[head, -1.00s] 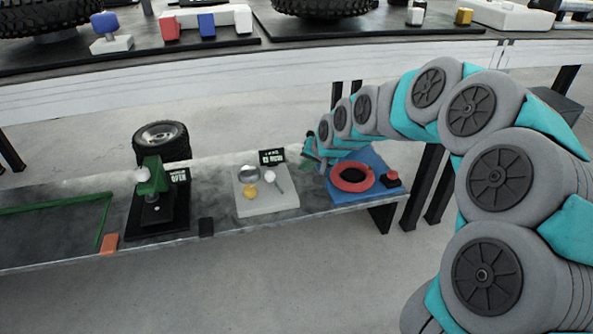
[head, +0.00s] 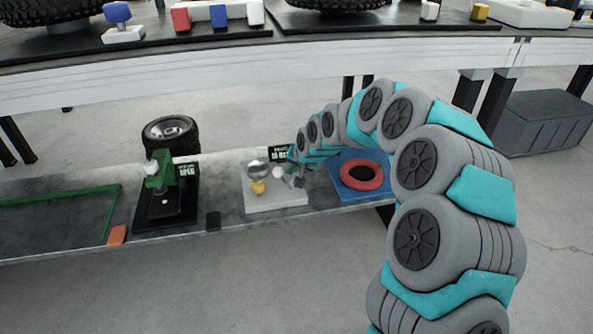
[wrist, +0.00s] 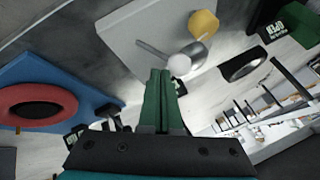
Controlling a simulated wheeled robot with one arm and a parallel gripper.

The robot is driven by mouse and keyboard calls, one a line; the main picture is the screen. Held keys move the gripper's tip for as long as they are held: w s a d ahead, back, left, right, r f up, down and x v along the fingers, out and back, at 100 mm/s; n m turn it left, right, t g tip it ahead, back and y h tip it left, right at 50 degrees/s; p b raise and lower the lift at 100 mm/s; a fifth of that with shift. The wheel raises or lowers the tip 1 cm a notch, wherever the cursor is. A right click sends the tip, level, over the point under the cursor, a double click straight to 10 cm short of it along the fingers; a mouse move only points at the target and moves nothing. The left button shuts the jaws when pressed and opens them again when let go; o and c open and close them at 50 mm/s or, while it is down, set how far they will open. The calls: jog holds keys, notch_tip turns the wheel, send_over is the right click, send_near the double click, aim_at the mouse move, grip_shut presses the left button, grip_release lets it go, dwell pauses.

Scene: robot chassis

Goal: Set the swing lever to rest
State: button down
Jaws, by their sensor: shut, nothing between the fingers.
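The swing lever appears to be the thin grey rod with a white ball knob (wrist: 180,65) on the light grey plate (wrist: 125,22). In the head view the knob (head: 278,171) is small, close to my gripper (head: 297,179), which partly hides the plate's right side. In the wrist view my gripper (wrist: 160,73) has its green fingers shut and empty. The fingertips lie just beside the knob; I cannot tell if they touch. A yellow knob (wrist: 203,24) and a silver dome (wrist: 197,54) sit near the lever.
A blue plate with a red ring (head: 361,175) lies to the right. A black stand with a green head (head: 160,175) and a tyre (head: 171,136) are to the left. A black sign (head: 281,153) stands behind the grey plate.

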dwell(0.3)
jog(key=shift+s+a+f+n+h+p, duration=0.1)
jog(key=shift+a+n+h+p, duration=0.2)
jog(key=shift+a+h+p, duration=0.45)
jog(key=shift+a+f+b, duration=0.15)
jog(key=shift+a+b, duration=0.15)
jog(key=shift+a, duration=0.15)
jog(key=shift+d, duration=0.2)
jog(key=shift+d, duration=0.45)
